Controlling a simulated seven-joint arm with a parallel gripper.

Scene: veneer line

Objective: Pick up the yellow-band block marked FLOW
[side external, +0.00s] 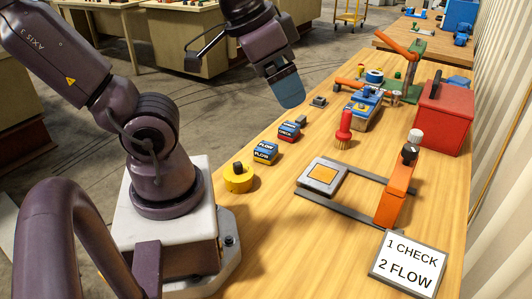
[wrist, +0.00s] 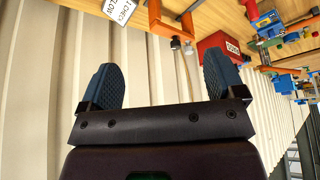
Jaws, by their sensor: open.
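The FLOW block (side external: 265,153), dark blue with a yellow band, rests on the wooden bench near its left edge in the side view. The red-band CHECK block (side external: 288,131) sits just behind it. My gripper (side external: 291,102) is raised above the bench, behind and to the right of both blocks, apart from them. In the wrist view my gripper (wrist: 163,82) shows two blue pads spread wide with nothing between them. The FLOW block is not visible in the wrist view.
A yellow round piece (side external: 238,178) stands in front of the FLOW block. Bare bench lies between.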

